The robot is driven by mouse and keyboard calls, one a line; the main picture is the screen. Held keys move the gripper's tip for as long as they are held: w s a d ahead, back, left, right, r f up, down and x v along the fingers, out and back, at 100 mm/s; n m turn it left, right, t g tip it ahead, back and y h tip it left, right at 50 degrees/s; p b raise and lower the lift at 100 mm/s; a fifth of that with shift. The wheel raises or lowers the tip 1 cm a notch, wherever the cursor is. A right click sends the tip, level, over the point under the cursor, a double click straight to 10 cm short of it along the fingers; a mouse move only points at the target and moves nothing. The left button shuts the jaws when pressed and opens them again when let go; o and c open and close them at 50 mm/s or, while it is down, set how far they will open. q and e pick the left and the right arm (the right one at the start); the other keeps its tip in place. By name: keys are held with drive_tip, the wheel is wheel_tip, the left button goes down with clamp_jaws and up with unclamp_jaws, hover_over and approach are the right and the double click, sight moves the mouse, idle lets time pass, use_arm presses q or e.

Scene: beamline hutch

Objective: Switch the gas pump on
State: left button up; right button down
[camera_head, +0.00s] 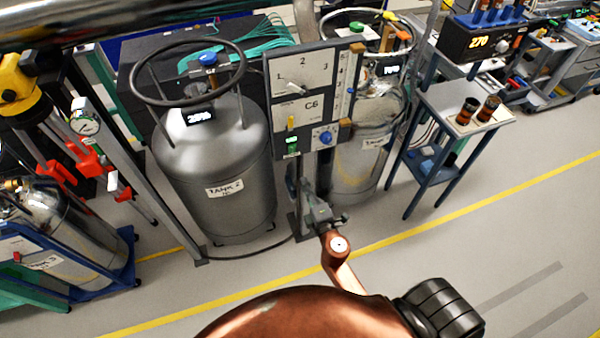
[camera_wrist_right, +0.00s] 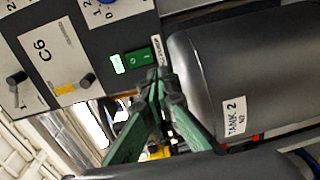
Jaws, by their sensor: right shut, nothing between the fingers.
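The control panel (camera_head: 303,78) stands between two grey tanks. A green rocker switch (camera_head: 292,152) sits low on its left side, with a lit green indicator (camera_head: 291,140) beside it. In the right wrist view the rocker (camera_wrist_right: 138,58) and the lit indicator (camera_wrist_right: 118,64) show close up, with a small label, partly hidden, next to the rocker. My right gripper (camera_head: 304,187) is below the panel; in the right wrist view its closed green fingertips (camera_wrist_right: 156,82) are just below the rocker. Nothing is between them. Whether they touch the panel I cannot tell. My left gripper is not in view.
Tank 2 (camera_head: 225,187) stands close left of the panel, another tank (camera_head: 362,150) behind right. A blue-legged table (camera_head: 440,100) stands right. The floor in front is clear.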

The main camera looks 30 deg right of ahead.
drive_tip(key=shift+s+a+f+b, duration=0.1)
drive_tip(key=shift+s+a+b, duration=0.05)
drive_tip(key=shift+s, duration=0.55)
drive_tip(key=shift+s+a+b, duration=0.1)
drive_tip(key=shift+s+b, duration=0.05)
drive_tip(key=shift+s, duration=0.55)
drive_tip(key=s+f+m+g+y, duration=0.1)
drive_tip(key=s+f+m+g, duration=0.3)
drive_tip(key=f, duration=0.9)
drive_tip(key=s+d+f+m+g, duration=0.15)
drive_tip(key=s+f, duration=0.35)
drive_tip(key=f, duration=0.9)
drive_tip(key=s+f+m+g+y, duration=0.1)
drive_tip(key=s+f+m+g, duration=0.3)
drive_tip(key=f, duration=0.9)
drive_tip(key=s+f+m+g, duration=0.1)
drive_tip(key=s+f+g, duration=0.1)
drive_tip(key=s+f, duration=0.5)
drive_tip(key=s+f+m+g, duration=0.2)
drive_tip(key=s+f, duration=0.5)
drive_tip(key=s, duration=1.1)
drive_tip(key=s+d+f+m+g, duration=0.1)
drive_tip(key=s+f+m+g, duration=0.1)
drive_tip(key=s+f, duration=0.5)
drive_tip(key=s+g, duration=0.1)
drive_tip(key=s, duration=0.5)
drive_tip(key=shift+y, duration=0.3)
